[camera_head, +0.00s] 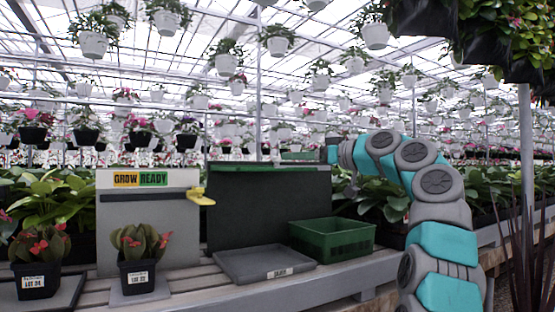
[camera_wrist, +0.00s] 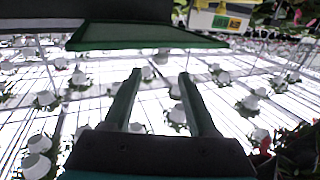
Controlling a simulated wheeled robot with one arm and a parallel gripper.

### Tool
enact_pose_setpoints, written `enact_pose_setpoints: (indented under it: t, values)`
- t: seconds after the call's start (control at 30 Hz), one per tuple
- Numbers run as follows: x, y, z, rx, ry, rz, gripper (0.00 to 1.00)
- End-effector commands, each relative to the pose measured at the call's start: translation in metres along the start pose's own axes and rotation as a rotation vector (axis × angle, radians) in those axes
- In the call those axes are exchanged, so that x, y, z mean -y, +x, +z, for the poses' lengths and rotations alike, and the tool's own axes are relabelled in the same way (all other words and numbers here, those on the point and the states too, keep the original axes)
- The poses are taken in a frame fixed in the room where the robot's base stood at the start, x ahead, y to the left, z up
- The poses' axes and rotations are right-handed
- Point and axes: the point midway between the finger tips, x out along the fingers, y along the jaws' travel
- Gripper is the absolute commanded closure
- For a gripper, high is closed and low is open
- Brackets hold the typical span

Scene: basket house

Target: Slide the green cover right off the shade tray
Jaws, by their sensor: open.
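A shallow grey tray (camera_head: 262,262) with a small, hardly legible label lies on the bench; its top looks bare, with no cover on it. Behind it stands a tall dark panel (camera_head: 262,212) with a green strip (camera_head: 270,169) along its top. The green-edged dark piece (camera_wrist: 140,37) at the top of the wrist view seems to be this panel; I cannot tell whether the strip is the cover. My gripper (camera_head: 300,156) is above the panel's top right, pointing left. In the wrist view its fingers (camera_wrist: 157,95) are apart with nothing between them.
A green crate (camera_head: 333,240) stands right of the tray. A grey board (camera_head: 150,225) with a GROW READY sign (camera_head: 140,180) and a yellow lever (camera_head: 201,197) stands left. Potted red-flowered plants (camera_head: 139,256) are in front of it. Hanging pots fill the space overhead.

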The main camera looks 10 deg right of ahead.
Motion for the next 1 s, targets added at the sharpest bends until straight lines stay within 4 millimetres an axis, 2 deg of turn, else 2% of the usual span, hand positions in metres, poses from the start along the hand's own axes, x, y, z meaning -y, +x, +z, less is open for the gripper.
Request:
enact_pose_setpoints:
  t: [0.4, 0.53, 0.73, 0.77, 1.0]
  values:
    - [0.001, 0.059, -0.002, 0.003, 0.0, -0.001, 0.42]
    - [0.002, 0.068, 0.0, 0.003, 0.0, -0.003, 0.42]
    - [0.001, 0.068, 0.0, 0.002, 0.0, -0.002, 0.42]
    - [0.001, 0.068, 0.001, 0.002, 0.0, -0.002, 0.43]
    - [0.001, 0.068, 0.001, 0.002, 0.001, -0.001, 0.7]
